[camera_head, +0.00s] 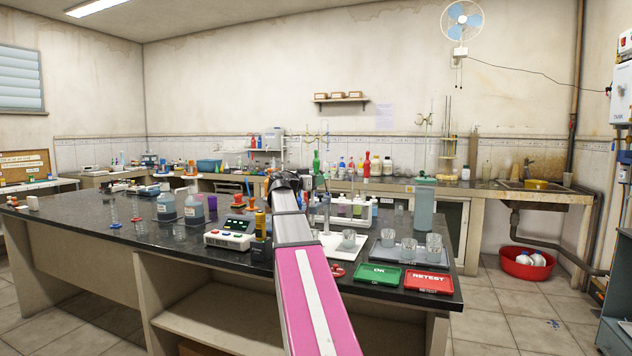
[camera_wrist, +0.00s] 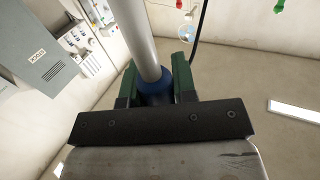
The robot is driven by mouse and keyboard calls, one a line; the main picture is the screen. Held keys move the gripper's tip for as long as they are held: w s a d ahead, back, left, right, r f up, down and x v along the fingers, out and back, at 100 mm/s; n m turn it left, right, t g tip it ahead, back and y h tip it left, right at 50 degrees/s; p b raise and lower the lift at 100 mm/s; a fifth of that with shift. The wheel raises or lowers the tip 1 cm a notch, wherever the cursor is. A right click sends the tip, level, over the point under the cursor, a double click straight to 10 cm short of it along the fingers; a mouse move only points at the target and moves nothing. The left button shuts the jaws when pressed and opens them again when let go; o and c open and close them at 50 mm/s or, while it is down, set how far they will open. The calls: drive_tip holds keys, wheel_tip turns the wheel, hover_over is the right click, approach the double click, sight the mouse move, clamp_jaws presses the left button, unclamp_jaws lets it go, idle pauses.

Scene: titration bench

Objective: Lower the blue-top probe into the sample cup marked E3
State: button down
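In the wrist view my gripper (camera_wrist: 157,72) has its green fingers on both sides of the blue top (camera_wrist: 153,91) of a probe and is shut on it. The probe's pale grey shaft (camera_wrist: 136,35) extends away from the fingers; its tip is out of view. In the head view my arm hides the gripper and the probe cannot be made out. Clear cups stand on a grey tray at the bench's right: a left cup (camera_head: 387,237), a front cup (camera_head: 408,252) and a right cup (camera_head: 433,247). Another cup (camera_head: 348,239) stands on a white base. No E3 mark is readable.
A green OK tray (camera_head: 376,283) and a red RETEST tray (camera_head: 428,290) lie at the bench's front right. A meter (camera_head: 230,233) and bottles (camera_head: 194,211) stand left of my arm. A tall clear cylinder (camera_head: 424,209) stands behind the cups. A black cable (camera_wrist: 199,35) shows beside the probe.

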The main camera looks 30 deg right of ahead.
drive_tip(key=shift+f, duration=3.45)
drive_tip(key=c, duration=0.9)
unclamp_jaws()
drive_tip(key=shift+a, duration=0.1)
drive_tip(key=v, duration=1)
drive_tip(key=shift+a, duration=0.3)
